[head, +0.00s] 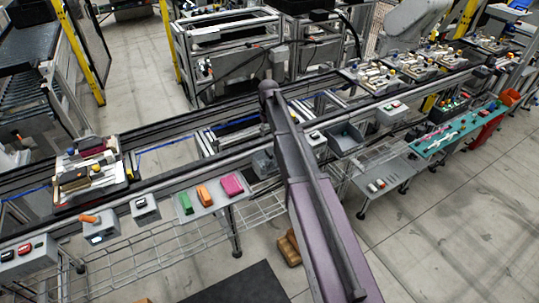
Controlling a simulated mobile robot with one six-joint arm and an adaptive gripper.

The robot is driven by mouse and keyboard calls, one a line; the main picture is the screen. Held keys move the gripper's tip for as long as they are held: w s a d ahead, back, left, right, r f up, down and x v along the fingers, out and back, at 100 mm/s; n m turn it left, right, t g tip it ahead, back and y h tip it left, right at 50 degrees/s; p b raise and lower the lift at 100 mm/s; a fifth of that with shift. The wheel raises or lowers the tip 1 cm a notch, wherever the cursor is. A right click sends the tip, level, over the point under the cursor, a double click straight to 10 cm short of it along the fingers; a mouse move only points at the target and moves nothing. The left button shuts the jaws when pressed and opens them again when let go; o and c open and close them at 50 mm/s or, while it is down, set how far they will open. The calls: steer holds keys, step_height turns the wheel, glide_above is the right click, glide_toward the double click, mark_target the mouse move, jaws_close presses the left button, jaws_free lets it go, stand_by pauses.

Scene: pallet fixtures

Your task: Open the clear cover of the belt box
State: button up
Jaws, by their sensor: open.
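I cannot clearly pick out the belt box or a clear cover in the head view. Several small grey boxes are fixed along the front of the conveyor, among them a box with an orange handle-like part on top (99,232), a small box with a dark top (145,208) and a box right of my arm (315,141). Any of these could be the belt box; the picture is too small to tell. My purple arm rises from the bottom edge and crosses in front of the conveyor's middle, hiding part of it. My gripper cannot be made out.
A grey plate (209,206) holds green, orange and pink blocks. A loaded pallet (92,192) sits on the conveyor at left, with several more at upper right. A wire shelf (165,251) runs below. A teal board (457,133) lies at right. Open floor (450,230) is at lower right.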

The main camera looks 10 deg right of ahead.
mark_target(269, 151)
steer(key=shift+f+b, duration=5.15)
steer(key=shift+f, duration=0.35)
jaws_close()
